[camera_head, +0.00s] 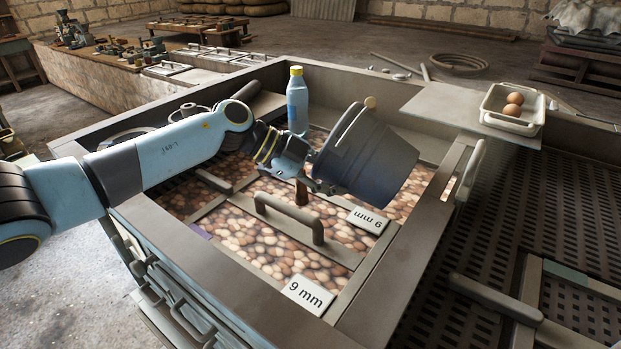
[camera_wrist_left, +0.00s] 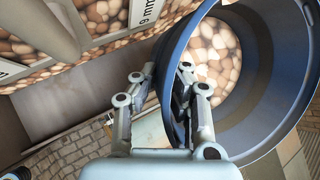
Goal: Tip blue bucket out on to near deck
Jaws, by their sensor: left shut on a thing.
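The blue bucket (camera_head: 372,160) is dark slate blue and hangs strongly tilted above the pebble-covered panels. My left gripper (camera_head: 318,180) is shut on its rim. In the left wrist view, my gripper (camera_wrist_left: 160,100) has its fingers at the rim of the bucket (camera_wrist_left: 255,125), and rounded pebbles (camera_wrist_left: 212,58) show inside its mouth. The near deck (camera_head: 260,240) lies below and to the left, covered with tan and brown pebbles, with a "9 mm" label (camera_head: 307,294) at its front corner. My right gripper is out of view.
A grey bar handle (camera_head: 288,215) rises from the deck below the bucket. A blue bottle with a yellow cap (camera_head: 297,100) stands behind my wrist. A white tray with two eggs (camera_head: 512,108) sits on the right ledge. A raised frame edge surrounds the deck.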

